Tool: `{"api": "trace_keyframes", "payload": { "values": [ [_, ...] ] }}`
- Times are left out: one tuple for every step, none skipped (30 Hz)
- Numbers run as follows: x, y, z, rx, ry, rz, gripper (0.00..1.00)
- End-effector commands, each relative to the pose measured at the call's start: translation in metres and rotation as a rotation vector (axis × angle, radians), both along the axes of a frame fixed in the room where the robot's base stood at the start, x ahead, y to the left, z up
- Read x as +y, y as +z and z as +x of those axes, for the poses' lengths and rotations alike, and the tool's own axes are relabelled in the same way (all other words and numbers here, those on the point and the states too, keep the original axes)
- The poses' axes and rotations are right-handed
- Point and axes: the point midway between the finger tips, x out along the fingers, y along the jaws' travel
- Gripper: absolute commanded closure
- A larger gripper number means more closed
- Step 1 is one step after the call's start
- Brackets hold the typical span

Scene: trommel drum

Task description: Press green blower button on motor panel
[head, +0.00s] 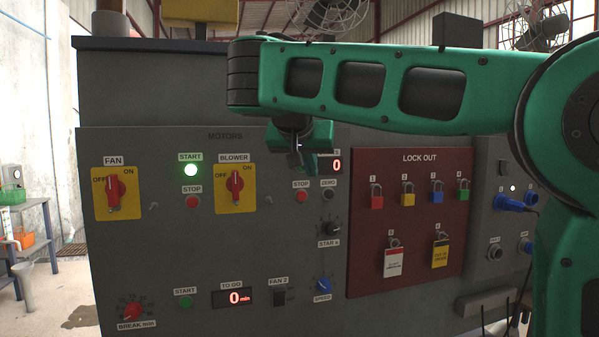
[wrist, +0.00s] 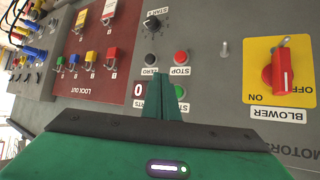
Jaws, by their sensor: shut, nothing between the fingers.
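My gripper (head: 302,160) is shut and empty, in front of the motor panel (head: 140,240), right of the BLOWER switch (head: 235,184). In the head view the gripper hides that button; the red STOP button (head: 301,196) shows just below. I cannot tell whether the fingertips touch the button.
The ZERO button (head: 328,194) and a red 0 display (head: 337,165) lie close right of the gripper. The LOCK OUT board (head: 365,270) with several padlocks is farther right. The fan's green START light (head: 191,170) is lit. A small toggle (head: 268,200) sticks out nearby.

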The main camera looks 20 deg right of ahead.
Motion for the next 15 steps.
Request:
{"api": "trace_keyframes", "payload": {
  "values": [
    [0.000, 0.000, 0.007, 0.000, 0.000, 0.000, 1.00],
    [0.000, 0.000, 0.011, 0.000, -0.001, 0.001, 1.00],
    [0.000, -0.001, 0.016, 0.001, -0.001, 0.000, 1.00],
    [0.000, -0.001, 0.019, 0.000, -0.001, -0.001, 1.00],
    [0.000, 0.000, 0.022, 0.000, -0.001, 0.000, 1.00],
    [0.000, 0.000, 0.026, 0.000, -0.001, -0.001, 1.00],
    [0.000, 0.000, 0.029, 0.001, -0.001, 0.000, 1.00],
    [0.000, 0.000, 0.032, 0.002, 0.000, -0.001, 1.00],
    [0.000, 0.000, 0.035, 0.000, 0.000, 0.000, 1.00],
    [0.000, 0.000, 0.037, 0.000, 0.000, 0.000, 1.00],
    [0.000, 0.000, 0.038, 0.000, 0.000, 0.000, 1.00],
    [0.000, 0.000, 0.040, 0.000, 0.000, 0.000, 1.00],
    [0.000, 0.000, 0.042, 0.000, 0.001, -0.001, 1.00],
    [0.000, 0.000, 0.043, 0.000, 0.001, -0.001, 1.00],
    [0.000, 0.000, 0.044, 0.000, 0.001, -0.001, 1.00]
  ]
}}
